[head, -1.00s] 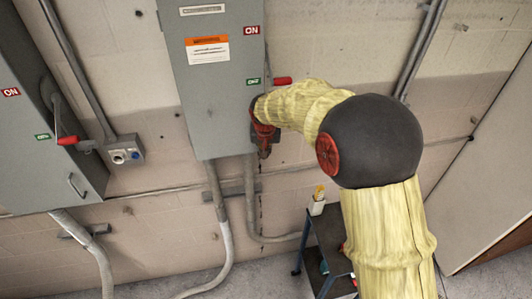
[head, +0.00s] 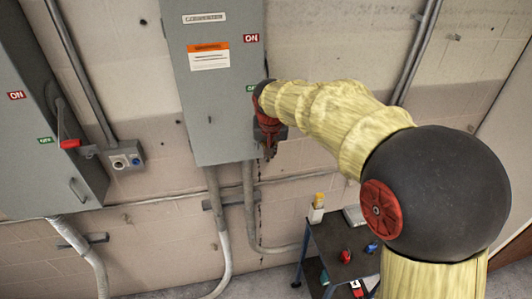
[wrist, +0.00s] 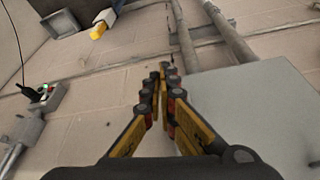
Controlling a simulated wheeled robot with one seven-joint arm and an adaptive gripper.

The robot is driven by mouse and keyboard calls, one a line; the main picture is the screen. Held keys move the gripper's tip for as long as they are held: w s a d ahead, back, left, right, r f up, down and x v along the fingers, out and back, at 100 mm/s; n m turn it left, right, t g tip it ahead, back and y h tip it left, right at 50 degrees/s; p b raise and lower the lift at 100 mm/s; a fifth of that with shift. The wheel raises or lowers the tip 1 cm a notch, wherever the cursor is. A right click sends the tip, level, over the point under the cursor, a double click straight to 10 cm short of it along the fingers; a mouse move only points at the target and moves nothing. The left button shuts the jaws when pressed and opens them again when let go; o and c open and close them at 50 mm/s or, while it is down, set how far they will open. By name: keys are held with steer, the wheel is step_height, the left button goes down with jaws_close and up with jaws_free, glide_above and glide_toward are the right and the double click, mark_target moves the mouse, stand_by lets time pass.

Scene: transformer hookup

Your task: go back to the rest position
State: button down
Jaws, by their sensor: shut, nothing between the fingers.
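My gripper (head: 269,150) hangs from the red wrist of my yellow-sleeved arm, beside the lower right edge of the middle grey cabinet (head: 222,110). In the wrist view its yellow and black fingers (wrist: 163,70) are together, with nothing between them. The cabinet face also shows at right in the wrist view (wrist: 262,108), apart from the fingertips as far as I can see. My arm hides the cabinet's right-side handle and part of its green label.
A left cabinet (head: 50,190) has a red-tipped handle (head: 70,143). A button box (head: 124,157) sits between the cabinets. Conduits (head: 220,240) run below. A cart (head: 330,235) with small items stands under my arm. Another box with buttons (wrist: 45,95) shows in the wrist view.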

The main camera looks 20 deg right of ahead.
steer(key=s+f+n+b, duration=0.1)
steer(key=s+f+b, duration=0.4)
steer(key=s, duration=0.6)
steer(key=s+f+n+t+b, duration=0.1)
steer(key=s+f+b, duration=0.4)
steer(key=s+b, duration=0.3)
steer(key=s+f+n+y+b, duration=0.1)
steer(key=s+f+b, duration=0.4)
steer(key=s, duration=1)
steer(key=shift+d+f+t+b, duration=0.15)
steer(key=shift+f+t+b, duration=0.2)
steer(key=shift+b, duration=0.6)
